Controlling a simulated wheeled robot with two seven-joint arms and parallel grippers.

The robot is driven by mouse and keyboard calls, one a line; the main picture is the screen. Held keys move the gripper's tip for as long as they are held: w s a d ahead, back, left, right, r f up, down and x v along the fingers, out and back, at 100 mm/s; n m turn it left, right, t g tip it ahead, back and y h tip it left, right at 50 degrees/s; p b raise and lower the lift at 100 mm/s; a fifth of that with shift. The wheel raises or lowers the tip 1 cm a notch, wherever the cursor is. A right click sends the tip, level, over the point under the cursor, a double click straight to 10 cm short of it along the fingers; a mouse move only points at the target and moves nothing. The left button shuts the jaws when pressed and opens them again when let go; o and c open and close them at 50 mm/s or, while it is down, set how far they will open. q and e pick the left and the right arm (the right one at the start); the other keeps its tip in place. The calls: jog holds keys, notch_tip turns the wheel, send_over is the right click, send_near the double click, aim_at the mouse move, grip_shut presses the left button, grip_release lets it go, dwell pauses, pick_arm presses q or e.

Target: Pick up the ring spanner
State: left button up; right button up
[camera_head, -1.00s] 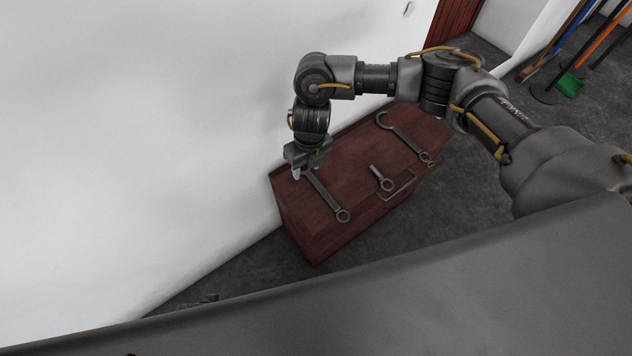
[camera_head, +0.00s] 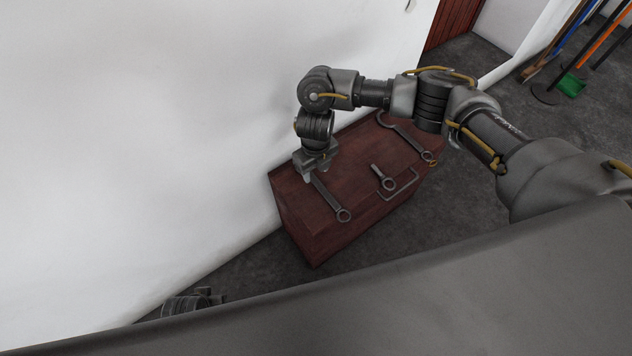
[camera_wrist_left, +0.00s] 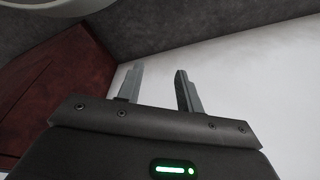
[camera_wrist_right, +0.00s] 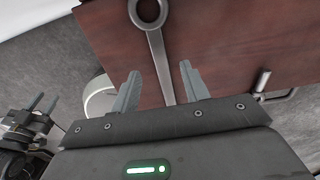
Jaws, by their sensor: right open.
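A long grey spanner (camera_head: 327,197) lies flat on the dark red chest (camera_head: 310,230), its closed ring end toward the chest's near edge. Its far end is hidden near my right gripper (camera_head: 311,175). That gripper points down above this end, open and empty. In the right wrist view, the spanner's shaft (camera_wrist_right: 160,60) runs between the parted fingers of my right gripper (camera_wrist_right: 158,88); I cannot tell whether they touch it. My left gripper (camera_wrist_left: 158,88) is open and empty in the left wrist view, facing the white wall and the chest's side.
A short ring-ended tool (camera_head: 388,184) and a longer tool with a hooked end (camera_head: 408,138) also lie on the chest, near its bracket handle (camera_head: 401,188). The white wall (camera_head: 150,130) stands close behind the chest. Long-handled tools (camera_head: 572,84) stand at the far right.

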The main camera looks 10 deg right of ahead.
aim_at(316, 181)
notch_tip(316, 181, down, 4)
jog(key=shift+f, duration=0.15)
pick_arm(q)
jog(key=shift+w+r, duration=0.15)
jog(key=shift+r, duration=0.65)
pick_arm(e)
jog(key=shift+c, duration=0.4)
grip_shut()
